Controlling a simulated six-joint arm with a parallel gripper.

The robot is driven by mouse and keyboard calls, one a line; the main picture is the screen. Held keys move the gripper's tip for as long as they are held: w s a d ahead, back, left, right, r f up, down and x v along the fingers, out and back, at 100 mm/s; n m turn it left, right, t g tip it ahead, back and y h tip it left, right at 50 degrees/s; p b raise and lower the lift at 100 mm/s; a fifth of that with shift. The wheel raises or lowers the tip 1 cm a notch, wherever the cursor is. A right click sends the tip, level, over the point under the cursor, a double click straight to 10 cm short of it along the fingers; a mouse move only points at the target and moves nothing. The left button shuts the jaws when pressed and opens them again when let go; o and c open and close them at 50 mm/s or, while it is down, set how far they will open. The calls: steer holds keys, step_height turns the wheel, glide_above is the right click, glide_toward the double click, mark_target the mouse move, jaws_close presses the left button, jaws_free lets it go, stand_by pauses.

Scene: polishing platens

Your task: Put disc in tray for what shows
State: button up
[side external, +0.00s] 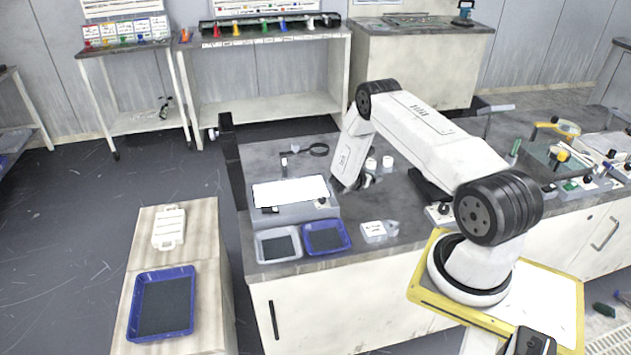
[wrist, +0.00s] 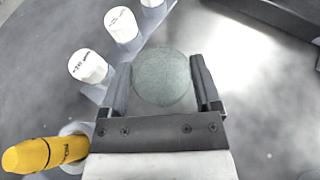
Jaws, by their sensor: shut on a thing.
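My gripper (wrist: 162,72) is shut on a round grey-green disc (wrist: 164,82), with one finger at each side of it in the wrist view. In the side external view my gripper is largely hidden behind my arm, over the bench, and the disc cannot be made out. On the bench front, a pale tray (side external: 259,250) with a dark lining stands beside a blue tray (side external: 346,243) with a dark lining. Both are apart from my gripper.
A lit white panel (side external: 290,191) stands behind the trays. White-capped containers (wrist: 88,67) and a yellow-topped bottle (wrist: 42,154) are left of my gripper in the wrist view. Another blue tray (side external: 187,325) lies on the left side table. A small labelled box (side external: 374,231) sits right of the bench trays.

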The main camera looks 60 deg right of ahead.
mark_target(368, 189)
steer(key=shift+w+d+f, duration=0.1)
steer(key=shift+d+f, duration=0.05)
steer(key=shift+f, duration=1.5)
steer(key=shift+f, duration=0.2)
steer(key=o, duration=1.3)
steer(key=shift+r, duration=0.2)
